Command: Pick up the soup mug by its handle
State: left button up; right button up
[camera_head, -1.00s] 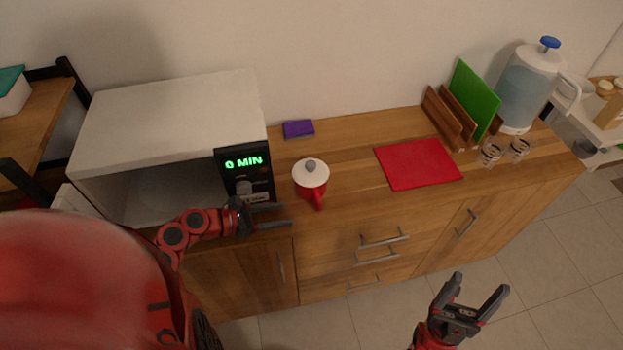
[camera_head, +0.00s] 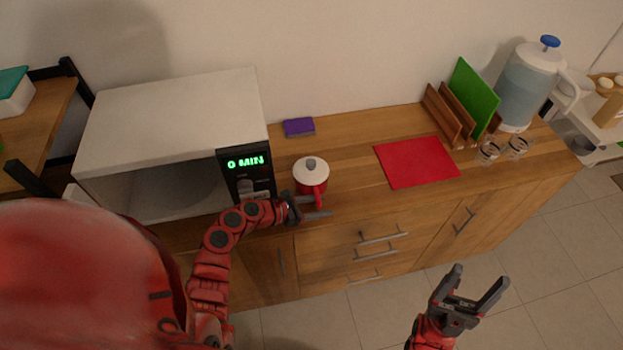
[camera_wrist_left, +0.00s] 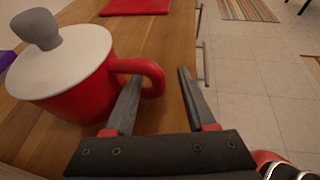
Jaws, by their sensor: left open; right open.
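The red soup mug (camera_head: 311,180) with a white lid and grey knob stands upright on the wooden counter, just right of the microwave. In the left wrist view the mug (camera_wrist_left: 82,92) is at the left, its red handle (camera_wrist_left: 152,75) pointing toward my gripper. My left gripper (camera_head: 322,207) is open at the counter's front edge beside the handle. In the left wrist view one finger of the left gripper (camera_wrist_left: 158,88) is close by the handle; I cannot tell whether it touches. The other finger is out past the counter edge. My right gripper (camera_head: 479,284) is open and empty, away from the counter.
An open microwave (camera_head: 170,125) reading 0 MIN stands left of the mug. A purple sponge (camera_head: 299,127) lies behind it. A red mat (camera_head: 416,162), a wooden rack with a green board (camera_head: 474,98), glasses (camera_head: 488,152) and a water jug (camera_head: 529,90) are further right.

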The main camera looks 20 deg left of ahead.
pick_arm(q)
grip_shut()
jog(key=shift+r, duration=0.1)
dwell(1.2)
